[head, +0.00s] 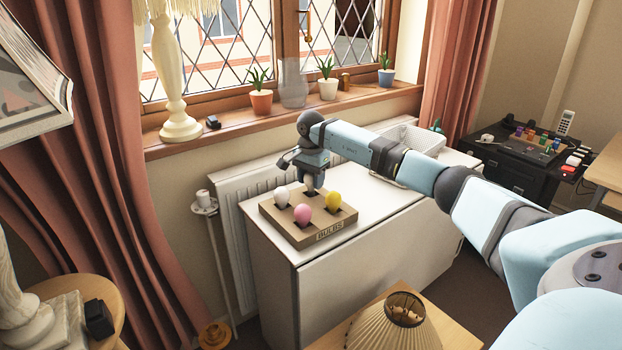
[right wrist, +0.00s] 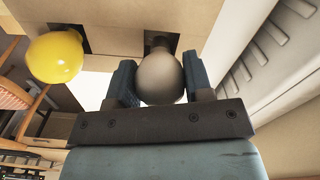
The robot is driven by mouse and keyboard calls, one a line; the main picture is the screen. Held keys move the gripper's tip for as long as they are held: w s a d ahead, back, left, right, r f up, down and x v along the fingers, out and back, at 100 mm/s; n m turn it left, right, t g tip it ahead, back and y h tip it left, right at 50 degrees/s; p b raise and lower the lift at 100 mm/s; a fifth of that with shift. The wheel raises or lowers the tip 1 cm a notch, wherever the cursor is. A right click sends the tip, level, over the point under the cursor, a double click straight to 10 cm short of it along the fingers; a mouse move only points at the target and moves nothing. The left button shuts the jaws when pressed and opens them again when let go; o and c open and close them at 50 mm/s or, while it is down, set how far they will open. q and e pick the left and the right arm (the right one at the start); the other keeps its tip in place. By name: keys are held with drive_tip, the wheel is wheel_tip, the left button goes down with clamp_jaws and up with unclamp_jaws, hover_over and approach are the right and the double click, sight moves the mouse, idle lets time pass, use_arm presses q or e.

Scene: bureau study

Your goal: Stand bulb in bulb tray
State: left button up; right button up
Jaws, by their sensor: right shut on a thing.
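The bulb tray (head: 327,236) is a tan block labelled "BULBS" on the white cabinet; it also shows in the right wrist view (right wrist: 115,17). A white bulb (head: 282,194), a pink bulb (head: 303,213) and a yellow bulb (head: 333,200) stand in it. The yellow bulb (right wrist: 54,57) shows again in the right wrist view. My right gripper (head: 310,178) is over the tray's back part, shut on a greyish-white bulb (right wrist: 160,78). This bulb's base end is at a dark square hole; how deep it sits I cannot tell. My left gripper is not in view.
The white cabinet top (head: 390,212) has free room right of the tray. A white basket (head: 409,141) stands behind my right arm. A radiator (head: 240,188) and the windowsill with potted plants are behind. A pleated lampshade (head: 395,325) is in front.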

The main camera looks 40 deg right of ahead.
drive_tip(key=shift+f, duration=0.85)
idle(0.6)
drive_tip(key=o, duration=0.9)
drive_tip(key=shift+o, duration=0.2)
drive_tip(key=shift+r+p, duration=2.8)
drive_tip(key=shift+r, duration=0.7)
